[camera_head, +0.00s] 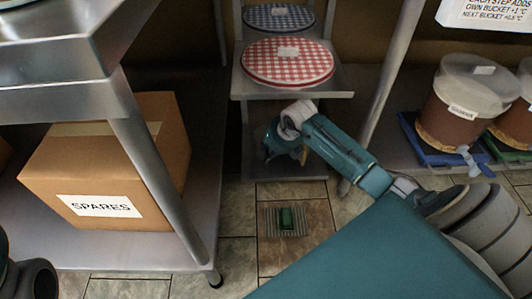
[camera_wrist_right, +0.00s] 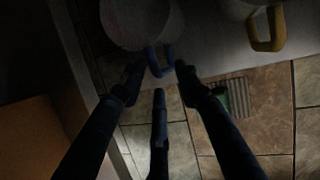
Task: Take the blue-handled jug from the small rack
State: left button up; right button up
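The blue-handled jug (camera_wrist_right: 140,20) shows in the right wrist view at the top, a pale rounded body in dim light. Its blue handle (camera_wrist_right: 161,62) points toward my right gripper (camera_wrist_right: 156,78). The gripper's dark fingers are spread apart, with the handle between and just beyond their tips; I cannot tell whether they touch it. In the head view my right arm reaches down to the lower level of the small rack (camera_head: 330,82), and the blue-handled jug cannot be made out there.
A second jug with a yellow handle (camera_wrist_right: 268,30) stands to the right in the wrist view. Red-checked (camera_head: 287,62) and blue-checked (camera_head: 278,17) lids sit on the rack above. A SPARES box (camera_head: 112,165) is at left. A green object (camera_head: 287,220) lies on the floor drain.

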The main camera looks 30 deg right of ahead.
jog(key=shift+w+f, duration=0.15)
jog(key=shift+f, duration=0.05)
grip_shut()
jog(key=shift+r, duration=0.15)
